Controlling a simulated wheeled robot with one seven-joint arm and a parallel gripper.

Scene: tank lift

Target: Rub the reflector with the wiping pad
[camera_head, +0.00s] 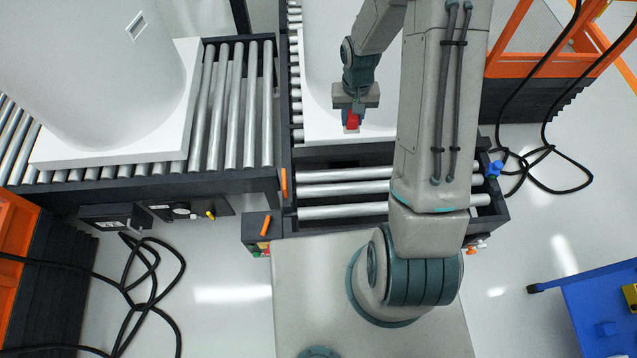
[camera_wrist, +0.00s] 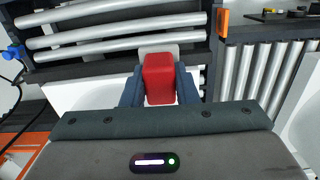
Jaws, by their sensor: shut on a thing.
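My gripper (camera_head: 352,108) is shut on a red block with a pale grey end, which I take for the wiping pad (camera_head: 352,121). In the wrist view the pad (camera_wrist: 159,80) sits between the two dark fingers of my gripper (camera_wrist: 160,88). It is over the white tank base at the roller conveyor, and I cannot tell if it touches anything. Small orange pieces sit on the conveyor frames, one (camera_head: 284,183) upright and one (camera_head: 265,226) tilted. One orange piece (camera_wrist: 223,22) also shows in the wrist view. Which one is the reflector is not clear.
A large white tank (camera_head: 85,70) stands on the left conveyor (camera_head: 239,105). Bare rollers (camera_head: 345,190) lie on the near part of the middle conveyor. Black cables (camera_head: 150,265) loop on the floor at left and right. A blue frame (camera_head: 600,305) stands at lower right.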

